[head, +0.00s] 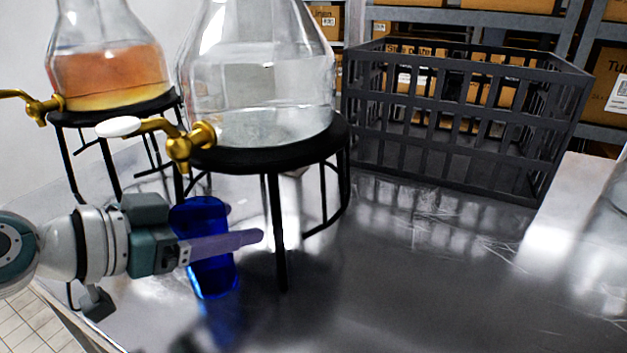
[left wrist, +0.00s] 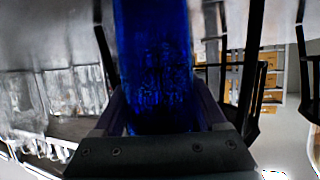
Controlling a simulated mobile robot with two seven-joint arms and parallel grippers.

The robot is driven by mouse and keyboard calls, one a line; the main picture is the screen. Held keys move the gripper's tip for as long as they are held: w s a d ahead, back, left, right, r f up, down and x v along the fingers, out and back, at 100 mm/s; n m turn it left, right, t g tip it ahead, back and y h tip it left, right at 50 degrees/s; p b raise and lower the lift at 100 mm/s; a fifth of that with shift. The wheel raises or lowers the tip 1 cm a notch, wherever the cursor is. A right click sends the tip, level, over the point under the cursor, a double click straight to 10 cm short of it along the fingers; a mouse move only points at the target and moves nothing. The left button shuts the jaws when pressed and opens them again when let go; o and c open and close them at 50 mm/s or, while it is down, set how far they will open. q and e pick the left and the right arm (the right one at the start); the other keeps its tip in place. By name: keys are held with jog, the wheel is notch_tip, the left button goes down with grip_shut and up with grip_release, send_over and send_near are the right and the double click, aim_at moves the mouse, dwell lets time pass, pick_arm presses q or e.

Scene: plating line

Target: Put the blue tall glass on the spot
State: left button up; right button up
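The blue tall glass (head: 208,274) is at the left front of the metal table, in front of the dispenser stand. It leans slightly in the head view. My left gripper (head: 225,245) has its purple fingers around the glass, one crossing its near side. In the left wrist view the blue glass (left wrist: 155,70) fills the space between the two fingers (left wrist: 160,112), which appear to press on its sides. I cannot tell whether its base touches the table. No marked spot can be made out. My right gripper is out of view.
A clear dispenser (head: 262,85) with a gold tap (head: 187,146) stands on a black stand (head: 277,225) just behind the glass. An orange-filled dispenser (head: 108,75) is at the left. A black crate (head: 450,165) stands at the back right. The table's front right (head: 420,280) is clear.

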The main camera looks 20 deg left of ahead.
pick_arm(q)
jog(key=o, duration=0.4)
jog(key=shift+s, duration=0.1)
jog(key=b+v, duration=0.1)
jog(key=v, duration=0.8)
jog(key=shift+s+a+r+b, duration=0.2)
jog(key=shift+s+b, duration=0.1)
jog(key=shift+b, duration=0.05)
jog(key=shift+s, duration=0.15)
